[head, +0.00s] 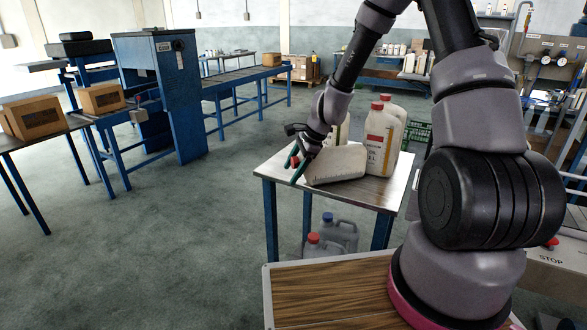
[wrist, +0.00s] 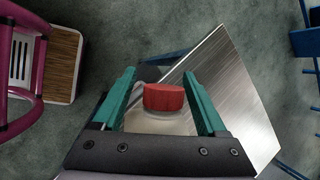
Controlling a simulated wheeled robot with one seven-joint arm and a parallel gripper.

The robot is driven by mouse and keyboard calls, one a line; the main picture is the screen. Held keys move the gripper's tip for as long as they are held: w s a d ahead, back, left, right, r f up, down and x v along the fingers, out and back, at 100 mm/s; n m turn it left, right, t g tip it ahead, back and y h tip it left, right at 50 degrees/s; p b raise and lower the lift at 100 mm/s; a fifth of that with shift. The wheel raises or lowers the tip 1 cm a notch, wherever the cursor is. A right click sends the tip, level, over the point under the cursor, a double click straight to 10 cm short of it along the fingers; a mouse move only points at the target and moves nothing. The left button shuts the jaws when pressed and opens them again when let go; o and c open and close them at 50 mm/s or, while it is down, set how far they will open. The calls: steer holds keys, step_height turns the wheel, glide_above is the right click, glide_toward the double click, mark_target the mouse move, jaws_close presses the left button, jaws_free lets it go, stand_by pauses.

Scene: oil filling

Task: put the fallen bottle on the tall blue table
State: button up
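The fallen bottle (head: 338,166) is a pale jug lying on its side on a metal-topped table with blue legs (head: 392,190). Its red cap points left toward my gripper (head: 298,168). In the wrist view the red cap (wrist: 163,97) lies between the two green fingers of my gripper (wrist: 158,74). A gap shows on each side of the cap, so the gripper is open around it. Much of the bottle's body is hidden behind the cap and the gripper in the wrist view. The metal tabletop (wrist: 236,110) shows beyond it.
Upright pale bottles with red caps (head: 383,140) stand behind the fallen one on the same table. Grey jugs (head: 340,232) stand low by the table's legs. A wood-topped surface (head: 330,290) is at the front. Cardboard boxes (head: 35,117) and a blue conveyor (head: 240,78) are at left. Open floor lies between.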

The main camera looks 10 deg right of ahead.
steer(key=v, duration=1.2)
steer(key=s+d+r+n+t+h, duration=0.1)
steer(key=s+d+r+n, duration=0.15)
steer(key=s+r, duration=0.4)
steer(key=s+d+r+n+t+h, duration=0.1)
steer(key=s+d+r+n, duration=0.2)
steer(key=r, duration=0.7)
steer(key=s+d+r+n+t+h, duration=0.1)
steer(key=s+d+r+n+t, duration=0.2)
steer(key=s, duration=0.9)
step_height(320, 180, up, 5)
steer(key=n, duration=0.3)
steer(key=shift+d, duration=0.35)
steer(key=shift+f, duration=0.15)
